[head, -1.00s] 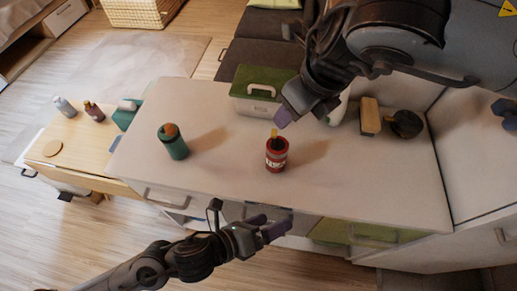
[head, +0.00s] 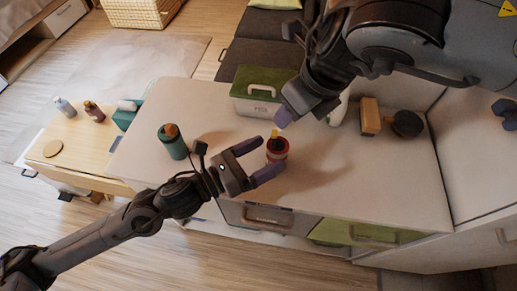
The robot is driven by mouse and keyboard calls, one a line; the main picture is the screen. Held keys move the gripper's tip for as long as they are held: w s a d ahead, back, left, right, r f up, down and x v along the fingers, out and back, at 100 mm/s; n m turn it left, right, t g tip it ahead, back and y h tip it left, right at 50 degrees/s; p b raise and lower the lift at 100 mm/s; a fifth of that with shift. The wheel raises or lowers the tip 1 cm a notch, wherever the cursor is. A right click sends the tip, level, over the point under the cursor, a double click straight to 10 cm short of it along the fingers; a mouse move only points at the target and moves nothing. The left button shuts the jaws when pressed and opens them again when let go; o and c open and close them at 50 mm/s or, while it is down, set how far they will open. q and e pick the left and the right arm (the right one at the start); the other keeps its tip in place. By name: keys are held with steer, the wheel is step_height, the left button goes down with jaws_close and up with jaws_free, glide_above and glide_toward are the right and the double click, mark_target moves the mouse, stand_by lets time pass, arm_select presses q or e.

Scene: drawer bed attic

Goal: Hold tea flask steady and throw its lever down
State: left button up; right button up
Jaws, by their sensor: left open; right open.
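The red tea flask (head: 279,147) stands upright on the white counter, with a dark top and a yellow lever (head: 275,133) sticking up. My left gripper (head: 268,157) is open, with its purple fingers reaching toward the flask from the left. Its lower finger hides part of the flask's lower body, and I cannot tell whether it touches. My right gripper (head: 289,115) is open and hangs just above and behind the flask, with a purple fingertip close to the lever. Whether that fingertip touches the lever is unclear.
A teal bottle with an orange top (head: 172,142) stands left on the counter (head: 215,115). A green-lidded box (head: 262,90) is behind. A wooden block (head: 370,117) and a dark round object (head: 406,123) are at the right. A small wooden table (head: 70,150) holds two bottles.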

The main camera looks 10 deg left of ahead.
mark_target(268, 162)
arm_select(q)
steer(key=w+f+m, duration=0.1)
steer(key=w+a+f+m+t+y, duration=0.1)
steer(key=shift+f+t+y, duration=0.3)
step_height(268, 162, down, 7)
steer(key=shift+r, duration=0.1)
steer(key=shift+x, duration=3.8)
steer(key=shift+s, duration=0.1)
steer(key=shift+c, duration=0.2)
